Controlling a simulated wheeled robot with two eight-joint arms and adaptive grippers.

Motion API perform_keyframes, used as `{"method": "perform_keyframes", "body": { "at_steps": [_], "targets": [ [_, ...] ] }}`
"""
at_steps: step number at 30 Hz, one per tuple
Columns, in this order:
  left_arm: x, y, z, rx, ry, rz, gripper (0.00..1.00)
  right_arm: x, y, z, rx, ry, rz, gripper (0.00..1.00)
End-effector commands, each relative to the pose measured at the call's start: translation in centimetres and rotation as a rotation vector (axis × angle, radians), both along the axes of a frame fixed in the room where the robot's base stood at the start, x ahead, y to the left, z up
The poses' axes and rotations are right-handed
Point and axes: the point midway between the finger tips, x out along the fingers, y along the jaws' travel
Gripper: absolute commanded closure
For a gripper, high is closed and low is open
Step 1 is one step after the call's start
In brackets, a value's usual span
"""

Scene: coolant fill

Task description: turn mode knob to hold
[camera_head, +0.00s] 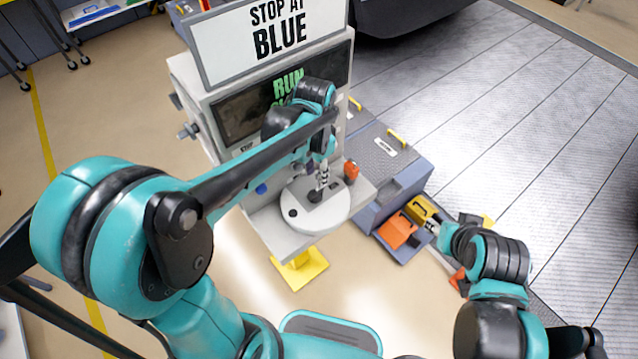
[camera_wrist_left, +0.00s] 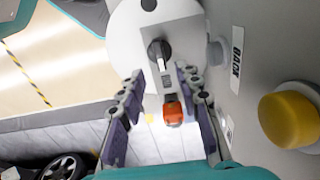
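The mode knob, a black knob (camera_wrist_left: 158,50) on a grey plate with a small label, shows in the left wrist view. It also shows in the head view (camera_head: 316,196), on a round white top (camera_head: 334,212). The label's text is too small to read. My left gripper (camera_head: 322,180) is above the knob in the head view.
The machine carries a "STOP AT BLUE" sign (camera_head: 270,38) and a partly hidden screen (camera_head: 240,117) reading "RUN". A red-orange part (camera_head: 351,171) stands beside the round top. A yellow button (camera_wrist_left: 290,116) is close at right in the wrist view. An orange container (camera_head: 397,231) sits lower right.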

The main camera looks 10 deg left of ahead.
Motion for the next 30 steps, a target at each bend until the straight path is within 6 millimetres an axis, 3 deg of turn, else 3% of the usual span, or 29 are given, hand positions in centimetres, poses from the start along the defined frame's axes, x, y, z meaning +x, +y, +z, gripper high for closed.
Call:
{"method": "perform_keyframes", "body": {
  "at_steps": [12, 23, 24, 27, 28, 30],
  "targets": [
    [0.0, 0.0, -6.5, 0.000, -0.001, 0.001, 0.66, 0.0, 0.0, -2.0, 0.000, 0.000, 0.000, 0.60],
    [-0.1, 0.0, -7.2, 0.000, -0.001, 0.002, 0.66, 0.0, 0.0, -2.0, 0.000, 0.000, 0.000, 0.60],
    [-0.1, 0.0, -7.2, 0.000, -0.001, 0.002, 0.69, 0.0, 0.0, -2.0, 0.000, 0.000, 0.000, 0.60],
    [-0.1, 0.0, -7.2, 0.000, -0.001, 0.002, 0.95, 0.0, 0.0, -2.0, 0.000, 0.000, 0.000, 0.60],
    [-0.1, 0.0, -7.2, 0.000, -0.001, 0.002, 1.00, 0.0, 0.0, -2.1, 0.000, 0.000, 0.000, 0.60],
    [-0.1, 0.0, -7.2, 0.000, -0.001, 0.002, 1.00, 0.0, 0.0, -2.1, 0.000, 0.000, 0.000, 0.60]
  ]
}}
